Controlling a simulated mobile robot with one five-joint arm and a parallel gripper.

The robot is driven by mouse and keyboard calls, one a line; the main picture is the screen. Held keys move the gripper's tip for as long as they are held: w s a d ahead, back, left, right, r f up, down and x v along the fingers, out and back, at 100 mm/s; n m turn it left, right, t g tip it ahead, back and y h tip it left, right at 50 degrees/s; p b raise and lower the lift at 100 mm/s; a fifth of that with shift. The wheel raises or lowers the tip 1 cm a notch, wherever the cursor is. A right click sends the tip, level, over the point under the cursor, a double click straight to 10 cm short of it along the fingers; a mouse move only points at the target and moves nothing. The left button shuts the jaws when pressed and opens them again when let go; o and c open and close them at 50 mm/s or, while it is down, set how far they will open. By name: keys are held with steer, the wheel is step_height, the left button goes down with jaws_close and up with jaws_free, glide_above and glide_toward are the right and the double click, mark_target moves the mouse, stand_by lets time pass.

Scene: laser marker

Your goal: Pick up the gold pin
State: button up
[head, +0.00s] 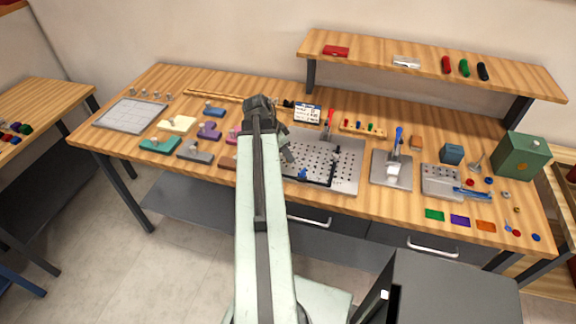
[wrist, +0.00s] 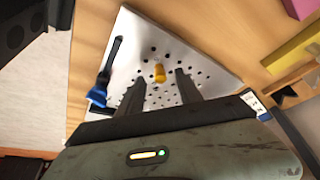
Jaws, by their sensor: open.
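The gold pin (wrist: 159,72) stands out in the wrist view as a small yellow-gold cylinder on a perforated metal plate (wrist: 128,32). My gripper (wrist: 160,82) is open, with one dark finger to either side of the pin as seen from the wrist. The fingers look apart from the pin; how far above the plate they are, I cannot tell. In the head view my gripper (head: 288,152) hangs over the left part of the perforated plate (head: 346,178). I cannot make out the pin there; my arm covers that area.
A blue-tipped clamp with a dark bar (wrist: 97,94) lies along the plate's edge. A red-handled clamp (head: 329,122) stands at the plate's back. Coloured blocks (head: 209,130) lie to the left. A second plate with a blue-handled clamp (head: 392,168) is to the right.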

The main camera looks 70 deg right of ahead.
steer(key=shift+x, duration=0.85)
steer(key=shift+r, duration=0.2)
jaws_close()
step_height(320, 180, up, 8)
steer(key=p, duration=0.8)
steer(key=shift+r, duration=0.2)
